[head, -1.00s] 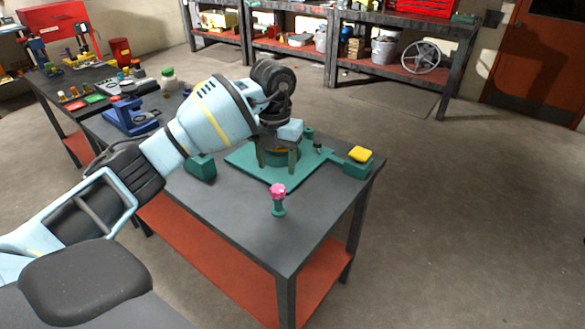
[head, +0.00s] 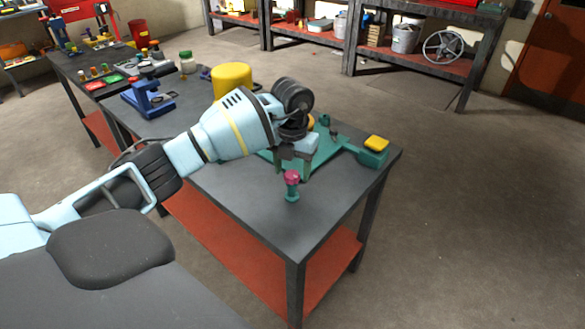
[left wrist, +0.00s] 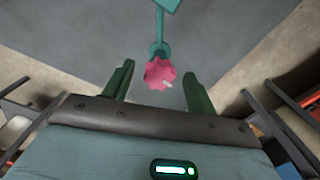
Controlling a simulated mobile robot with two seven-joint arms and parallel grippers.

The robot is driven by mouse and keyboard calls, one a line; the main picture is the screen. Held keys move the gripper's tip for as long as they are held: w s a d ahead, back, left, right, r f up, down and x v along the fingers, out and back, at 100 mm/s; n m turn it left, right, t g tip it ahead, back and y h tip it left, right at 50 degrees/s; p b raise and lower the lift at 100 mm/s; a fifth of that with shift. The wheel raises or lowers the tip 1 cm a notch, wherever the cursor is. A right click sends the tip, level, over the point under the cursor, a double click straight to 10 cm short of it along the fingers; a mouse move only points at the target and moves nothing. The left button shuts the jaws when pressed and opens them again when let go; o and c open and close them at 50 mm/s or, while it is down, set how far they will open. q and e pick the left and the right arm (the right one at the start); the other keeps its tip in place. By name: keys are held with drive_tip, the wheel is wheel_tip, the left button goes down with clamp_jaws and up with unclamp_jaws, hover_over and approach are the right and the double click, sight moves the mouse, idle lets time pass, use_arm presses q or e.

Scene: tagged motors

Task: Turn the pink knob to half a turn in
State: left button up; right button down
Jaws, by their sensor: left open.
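The pink knob (head: 291,177) has a lobed rim and sits on a short green stem (head: 292,194) near the front of the dark workbench (head: 250,195). In the left wrist view the knob (left wrist: 158,70) shows from above, with a small pale mark on its lower right side. My left gripper (head: 293,168) is open, pointing down at the knob. In the left wrist view its green fingers stand on either side of the knob, with gaps. I cannot tell whether the fingertips are level with it. My right gripper is not in view.
Behind the knob lies a green plate (head: 325,152), partly hidden by my arm. A green box with a yellow top (head: 376,144) sits at the bench's right edge. A yellow cylinder (head: 232,80) and a blue fixture (head: 148,98) stand farther back. The bench front is clear.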

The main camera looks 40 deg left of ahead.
use_arm(q)
drive_tip(key=shift+f, duration=0.1)
drive_tip(key=c, duration=1)
